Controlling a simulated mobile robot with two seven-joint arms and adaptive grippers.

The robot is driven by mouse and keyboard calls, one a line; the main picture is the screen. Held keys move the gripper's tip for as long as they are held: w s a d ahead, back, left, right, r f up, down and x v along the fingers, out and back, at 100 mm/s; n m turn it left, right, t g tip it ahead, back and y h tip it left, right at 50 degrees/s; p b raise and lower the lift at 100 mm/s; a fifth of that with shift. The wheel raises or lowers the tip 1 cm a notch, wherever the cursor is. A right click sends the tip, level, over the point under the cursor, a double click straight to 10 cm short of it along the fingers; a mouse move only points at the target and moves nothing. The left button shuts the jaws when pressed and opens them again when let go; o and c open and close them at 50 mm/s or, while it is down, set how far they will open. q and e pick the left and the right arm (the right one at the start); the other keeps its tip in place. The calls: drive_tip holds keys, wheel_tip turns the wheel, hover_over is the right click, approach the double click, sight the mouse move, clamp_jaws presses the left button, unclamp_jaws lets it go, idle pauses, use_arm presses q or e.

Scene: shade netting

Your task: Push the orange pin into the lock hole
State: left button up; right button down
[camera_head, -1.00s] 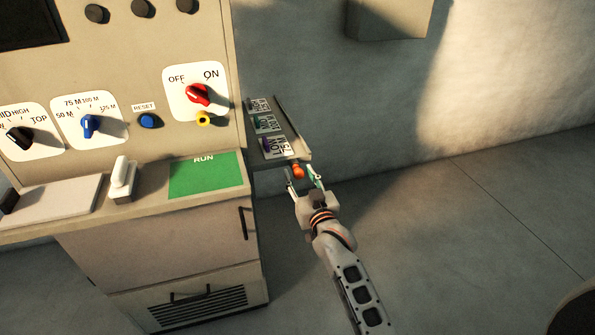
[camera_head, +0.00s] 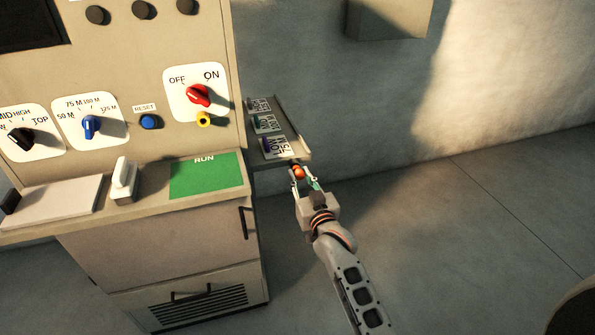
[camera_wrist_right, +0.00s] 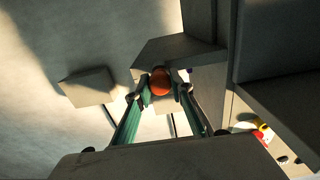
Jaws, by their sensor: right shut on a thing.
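The orange pin (camera_head: 299,172) shows as a round orange head at the front end of the side shelf. My right gripper (camera_head: 302,177) is shut on it. In the right wrist view the orange head (camera_wrist_right: 160,81) sits between the two fingertips, and the rest of the pin is hidden. A yellow ring with a dark centre (camera_head: 203,119), which looks like the lock hole, is on the panel below the red OFF/ON switch (camera_head: 198,95). It is up and to the left of the gripper, well apart from it. My left gripper is not in view.
The side shelf (camera_head: 303,153) holds several labelled tags (camera_head: 276,147). The cabinet ledge carries a green RUN plate (camera_head: 205,178) and a white lever (camera_head: 123,180). A blue RESET button (camera_head: 149,121) is left of the ring. Open floor lies to the right.

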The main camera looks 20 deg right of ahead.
sight(300, 177)
drive_tip(key=shift+s+p, duration=0.4)
drive_tip(key=shift+s, duration=0.05)
drive_tip(key=shift+s, duration=0.1)
drive_tip(key=shift+s+p, duration=0.85)
drive_tip(key=shift+s, duration=0.1)
drive_tip(key=shift+s+d+p, duration=0.1)
drive_tip(key=shift+s+p, duration=0.25)
drive_tip(key=shift+s, duration=0.6)
drive_tip(key=shift+s, duration=0.1)
drive_tip(key=shift+s, duration=1.9)
drive_tip(key=shift+d, duration=0.1)
